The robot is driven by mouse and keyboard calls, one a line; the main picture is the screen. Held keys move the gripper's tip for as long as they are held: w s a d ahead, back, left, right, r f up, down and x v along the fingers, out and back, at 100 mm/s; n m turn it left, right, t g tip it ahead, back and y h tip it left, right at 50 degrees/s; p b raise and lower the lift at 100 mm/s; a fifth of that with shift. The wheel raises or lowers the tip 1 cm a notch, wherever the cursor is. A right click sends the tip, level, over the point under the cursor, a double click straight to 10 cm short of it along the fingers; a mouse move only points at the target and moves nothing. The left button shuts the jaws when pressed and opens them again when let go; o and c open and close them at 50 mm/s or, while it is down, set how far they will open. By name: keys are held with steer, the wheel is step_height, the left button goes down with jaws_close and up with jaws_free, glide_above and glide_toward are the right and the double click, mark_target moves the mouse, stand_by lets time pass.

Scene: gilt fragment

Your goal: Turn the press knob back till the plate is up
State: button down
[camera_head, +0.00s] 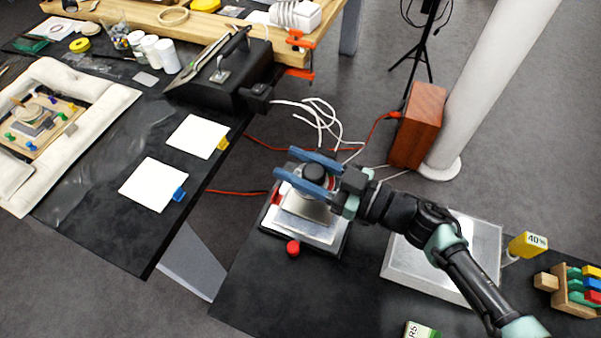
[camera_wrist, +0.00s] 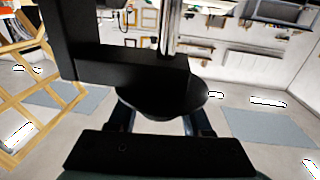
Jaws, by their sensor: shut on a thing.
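The press (camera_head: 322,232) stands on the black bench, with a pale metal plate (camera_head: 305,206) low on it. The gap under the plate cannot be judged from here. Its round black knob (camera_head: 315,173) is on top, between the two blue fingers of my gripper (camera_head: 285,164). My gripper is shut on the knob, reaching in from the right. The wrist view shows the knob as a wide black disc (camera_wrist: 165,103) between the fingers, with a black press arm and a shiny metal column (camera_wrist: 168,28) beyond it. The fingers hide part of the press top.
A red button (camera_head: 293,248) sits at the press's front edge. A grey tray (camera_head: 397,268) lies to the right under my arm. A yellow 40% tag (camera_head: 528,244) and a wooden block rack (camera_head: 574,298) stand further right. A wooden box (camera_head: 418,125) and white cables are behind.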

steer(key=n+g+b, duration=0.1)
steer(key=g, duration=0.1)
steer(key=n+g+y+b, duration=0.1)
steer(key=g, duration=0.1)
steer(key=s+n+g+b, duration=0.1)
steer(key=n+g, duration=0.1)
steer(key=shift+a+f+y, duration=0.15)
steer(key=shift+f+y, duration=0.15)
steer(key=shift+s+r+n+g+b, duration=0.1)
steer(key=shift+s+n+g+b, duration=0.15)
steer(key=shift+n+g+b, duration=0.7)
steer(key=shift+s+n+g+b, duration=0.15)
steer(key=shift+n+g, duration=0.3)
steer(key=shift+g, duration=1)
steer(key=shift+s, duration=0.1)
steer(key=shift+c, duration=1.7)
jaws_free()
steer(key=shift+r, duration=0.1)
